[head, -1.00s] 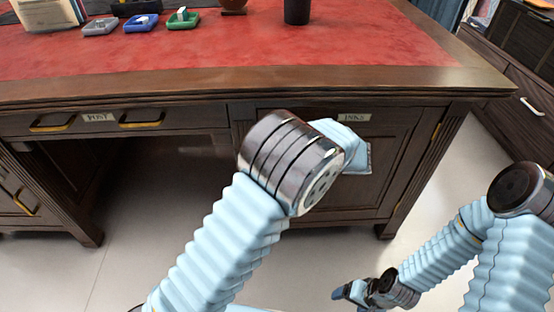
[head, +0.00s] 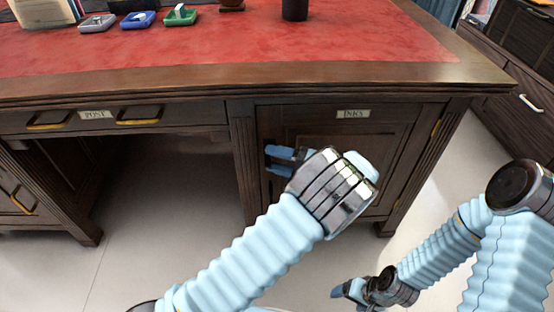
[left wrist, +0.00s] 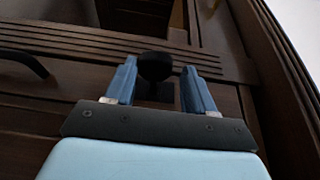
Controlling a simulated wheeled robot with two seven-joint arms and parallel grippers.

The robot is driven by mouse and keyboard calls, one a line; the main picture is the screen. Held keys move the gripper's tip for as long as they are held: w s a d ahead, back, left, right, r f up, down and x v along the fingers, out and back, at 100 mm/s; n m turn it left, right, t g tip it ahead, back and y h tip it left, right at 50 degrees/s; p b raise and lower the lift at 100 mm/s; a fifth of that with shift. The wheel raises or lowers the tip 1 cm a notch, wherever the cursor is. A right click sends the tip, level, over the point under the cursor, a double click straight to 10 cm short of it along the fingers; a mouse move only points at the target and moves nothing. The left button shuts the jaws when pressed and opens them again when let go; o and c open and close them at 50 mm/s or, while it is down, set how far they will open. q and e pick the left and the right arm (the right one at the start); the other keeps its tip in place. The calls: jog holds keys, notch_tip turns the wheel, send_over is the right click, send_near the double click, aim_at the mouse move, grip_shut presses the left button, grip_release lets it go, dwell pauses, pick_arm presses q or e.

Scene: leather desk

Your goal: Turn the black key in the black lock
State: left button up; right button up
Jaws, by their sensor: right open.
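In the left wrist view a black key (left wrist: 155,66) with a rounded head stands at the dark cupboard front. A dark squarish part, likely the black lock (left wrist: 158,92), shows just below it, partly hidden by my gripper. My left gripper (left wrist: 160,80) is open, with one blue finger on each side of the key and a gap on both sides. In the head view my left gripper (head: 282,158) is at the left edge of the INKS cupboard door (head: 390,150); key and lock cannot be made out there. My right gripper (head: 348,291) is open and empty, low over the floor.
The desk top (head: 300,50) with red leather juts out above the door. A POST drawer (head: 180,112) with brass handles is to the left, above an open knee space. A curved dark handle (left wrist: 25,62) shows in the left wrist view. The floor is clear.

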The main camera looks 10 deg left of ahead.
pick_arm(q)
jog(key=shift+o, duration=1)
